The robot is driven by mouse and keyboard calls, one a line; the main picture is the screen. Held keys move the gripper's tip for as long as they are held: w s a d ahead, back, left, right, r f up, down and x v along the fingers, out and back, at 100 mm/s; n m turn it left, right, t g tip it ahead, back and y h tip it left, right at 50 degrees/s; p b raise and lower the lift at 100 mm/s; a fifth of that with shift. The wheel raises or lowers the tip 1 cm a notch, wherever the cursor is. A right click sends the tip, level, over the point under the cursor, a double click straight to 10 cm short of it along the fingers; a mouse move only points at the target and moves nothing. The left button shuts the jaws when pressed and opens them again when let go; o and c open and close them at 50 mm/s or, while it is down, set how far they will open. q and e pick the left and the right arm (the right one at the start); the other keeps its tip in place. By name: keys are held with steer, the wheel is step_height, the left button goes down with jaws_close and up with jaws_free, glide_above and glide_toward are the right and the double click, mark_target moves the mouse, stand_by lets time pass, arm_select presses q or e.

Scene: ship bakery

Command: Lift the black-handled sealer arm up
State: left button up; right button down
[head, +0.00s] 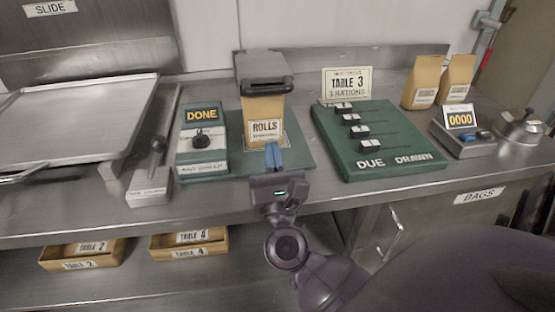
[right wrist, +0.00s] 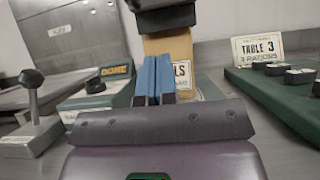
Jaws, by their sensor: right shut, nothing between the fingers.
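The sealer arm (head: 264,68) with its black handle (head: 267,86) lies over the top of the ROLLS bag (head: 264,108), which stands upright on a green base (head: 300,150). The black handle also shows at the top of the right wrist view (right wrist: 165,18), above the tan bag (right wrist: 168,45). My right gripper (head: 273,155) is shut and empty, with its blue fingers pointing toward the lower front of the bag, below the handle. The fingers (right wrist: 154,80) overlap the bag in the right wrist view; I cannot tell whether they touch it. My left gripper is not in view.
A DONE box (head: 202,165) and a grey lever box (head: 150,188) stand left of the bag. A green DUE board (head: 400,165) with sliders and a TABLE 3 card (head: 347,83) is to the right. Paper bags (head: 423,82) and a counter box (head: 462,143) stand farther right.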

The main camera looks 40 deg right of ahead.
mark_target(263, 76)
steer(key=w+d+r+p, duration=0.2)
steer(key=w+r, duration=0.2)
steer(key=r, duration=0.2)
steer(key=shift+d+r+p, duration=0.25)
steer(key=shift+d+p, duration=0.05)
